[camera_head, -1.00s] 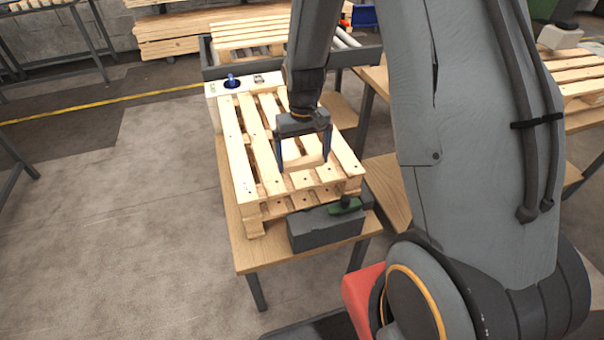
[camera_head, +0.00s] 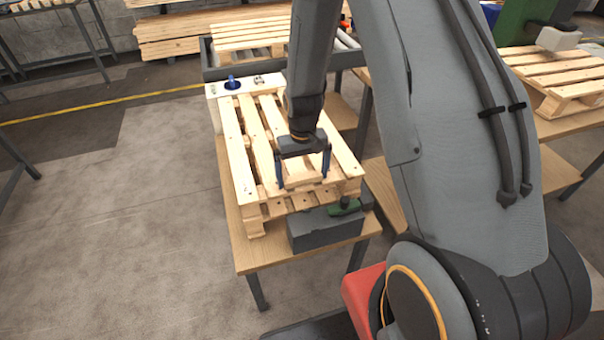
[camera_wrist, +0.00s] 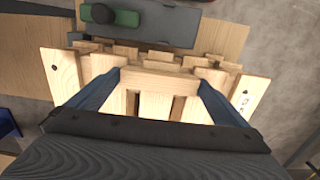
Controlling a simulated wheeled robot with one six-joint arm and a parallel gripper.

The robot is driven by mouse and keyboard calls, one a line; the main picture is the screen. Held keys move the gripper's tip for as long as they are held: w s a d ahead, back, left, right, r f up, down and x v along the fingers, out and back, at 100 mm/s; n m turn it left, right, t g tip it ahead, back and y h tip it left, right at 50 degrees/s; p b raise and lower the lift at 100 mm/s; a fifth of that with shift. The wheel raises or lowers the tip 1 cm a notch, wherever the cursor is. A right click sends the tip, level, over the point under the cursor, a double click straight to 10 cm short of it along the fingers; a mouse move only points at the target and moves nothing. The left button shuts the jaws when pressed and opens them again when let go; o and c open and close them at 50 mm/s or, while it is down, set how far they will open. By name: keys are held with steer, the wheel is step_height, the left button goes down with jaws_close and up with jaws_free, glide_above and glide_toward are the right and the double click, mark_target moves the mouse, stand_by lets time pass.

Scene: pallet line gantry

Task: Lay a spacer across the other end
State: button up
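A pale wooden spacer (camera_head: 305,181) lies crosswise between the two blue fingers of my gripper (camera_head: 304,180), with a finger at each end. It also shows in the wrist view as a short wooden strip (camera_wrist: 158,82) between the fingers. My gripper is shut on it, over the near end of the wooden pallet (camera_head: 240,162). I cannot tell whether the spacer touches the pallet's boards. The pallet lies on a wooden table (camera_head: 255,258), and its near end blocks show. My gripper and arm hide part of the pallet's middle.
A grey box (camera_head: 322,230) with a green-topped item (camera_head: 345,206) stands against the pallet's near end. A pale board with a blue knob (camera_head: 232,84) is at the far end. Another pallet (camera_head: 555,75) lies on a table at right. The floor at left is clear.

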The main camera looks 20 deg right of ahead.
mark_target(303, 177)
steer(key=shift+r, duration=0.1)
step_height(303, 177, up, 12)
steer(key=b, duration=0.2)
steer(key=s+r, duration=0.2)
steer(key=s, duration=0.6)
steer(key=s+r, duration=0.3)
steer(key=s, duration=0.6)
steer(key=shift+s+a+r, duration=0.15)
steer(key=shift+r, duration=0.1)
